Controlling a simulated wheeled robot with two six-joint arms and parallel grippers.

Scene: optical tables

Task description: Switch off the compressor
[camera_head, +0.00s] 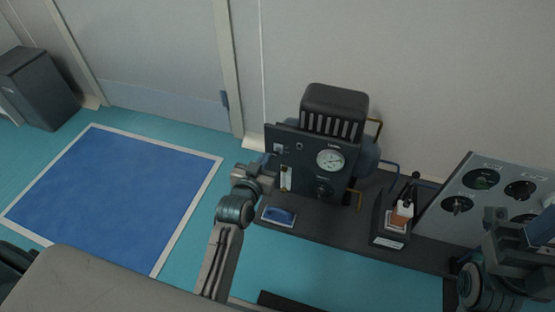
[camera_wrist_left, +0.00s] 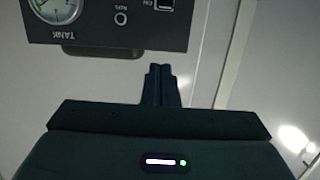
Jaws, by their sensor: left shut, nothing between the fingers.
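The compressor (camera_head: 333,108) is a dark unit on a low bench against the wall. Its front panel (camera_head: 303,170) carries a round gauge (camera_head: 330,161), a knob (camera_head: 323,189) and a small rocker switch (camera_head: 279,148) at the upper left. In the left wrist view the panel is upside down, with the switch (camera_wrist_left: 163,4) cut by the top edge and the gauge (camera_wrist_left: 57,8) at left. My left gripper (camera_head: 266,165) is shut and empty by the panel's left side, below the switch. Its closed fingers (camera_wrist_left: 160,80) show in the wrist view; contact is unclear. My right gripper (camera_head: 536,228) is partly visible at right.
A blue pad (camera_head: 279,215) lies on the bench before the panel. A tool holder (camera_head: 392,222) and a slanted panel of dials (camera_head: 487,200) stand to the right. A blue floor mat (camera_head: 110,190) and a dark bin (camera_head: 40,85) are at left.

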